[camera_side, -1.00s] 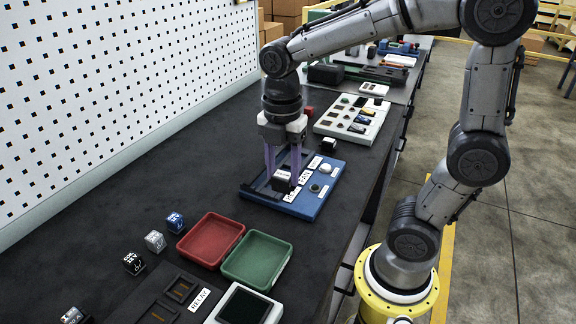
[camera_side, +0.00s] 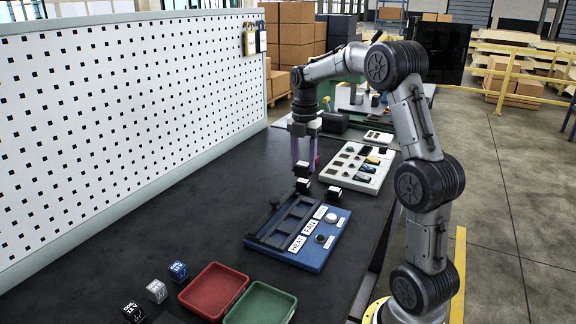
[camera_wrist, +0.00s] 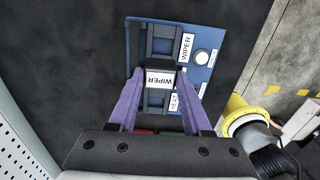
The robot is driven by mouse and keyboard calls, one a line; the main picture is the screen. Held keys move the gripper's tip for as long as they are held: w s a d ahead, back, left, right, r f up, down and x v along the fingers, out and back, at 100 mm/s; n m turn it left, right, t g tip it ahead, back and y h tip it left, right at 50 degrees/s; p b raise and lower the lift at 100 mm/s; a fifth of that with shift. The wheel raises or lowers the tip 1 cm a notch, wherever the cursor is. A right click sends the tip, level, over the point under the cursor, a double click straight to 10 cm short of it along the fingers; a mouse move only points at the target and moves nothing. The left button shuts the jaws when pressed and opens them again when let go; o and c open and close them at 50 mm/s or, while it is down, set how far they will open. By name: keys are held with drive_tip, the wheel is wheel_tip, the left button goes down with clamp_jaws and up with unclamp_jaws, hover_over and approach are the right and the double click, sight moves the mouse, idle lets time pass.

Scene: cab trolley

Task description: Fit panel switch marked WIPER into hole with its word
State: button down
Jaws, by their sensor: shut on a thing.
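My gripper (camera_side: 303,164) is shut on a black switch with a white face (camera_side: 302,169). The wrist view shows its word WIPER upside down on the switch face (camera_wrist: 160,79), between the purple fingers. The switch is held up, apart from the blue panel (camera_side: 312,262). The panel has a row of dark holes and white labels HEAT, FAN and WIPER. In the wrist view, the WIPER label (camera_wrist: 187,47) is beside the hole (camera_wrist: 162,42) above the held switch in the picture. The HEAT label (camera_wrist: 174,102) is lower, and the held switch hides the middle of the row.
Two more white-topped dark switches (camera_side: 303,186) (camera_side: 333,193) show beyond the panel. Red (camera_side: 213,290) and green (camera_side: 262,304) trays lie nearer the camera, with several marked cubes left of them. A pale board with parts (camera_side: 355,168) is behind. The pegboard wall borders the left.

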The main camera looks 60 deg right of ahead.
drive_tip(key=shift+s+d+f, duration=0.25)
drive_tip(key=shift+s+d, duration=0.05)
drive_tip(key=shift+d, duration=0.05)
drive_tip(key=shift+f, duration=5.05)
drive_tip(key=shift+f, duration=0.3)
drive_tip(key=shift+c, duration=1.3)
unclamp_jaws()
